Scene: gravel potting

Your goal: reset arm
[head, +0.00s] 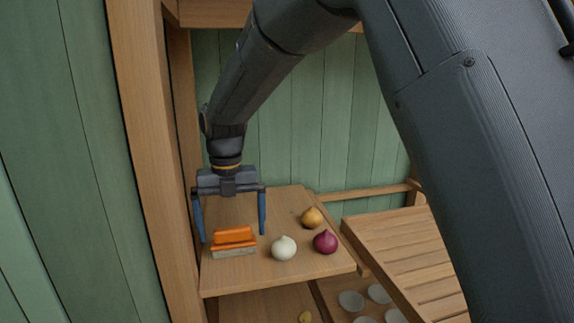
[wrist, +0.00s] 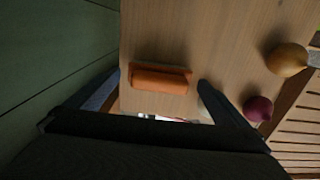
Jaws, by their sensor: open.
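My gripper (head: 231,225) is open and empty, pointing down over a wooden shelf (head: 310,270). An orange block-like thing with a pale grey lower part (head: 233,237) lies on the shelf between and just below my two blue fingers. In the wrist view the orange thing (wrist: 160,79) shows beyond the fingertips, apart from them as far as I can tell. My wrist view gripper (wrist: 152,88) has its fingers spread wide.
A white onion (head: 283,248), a red onion (head: 325,241) and a yellow onion (head: 312,218) stand on the shelf to the right. A slatted wooden surface (head: 410,250) lies further right. Pale round dishes (head: 351,300) sit lower down. A wooden post (head: 150,160) stands close at left.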

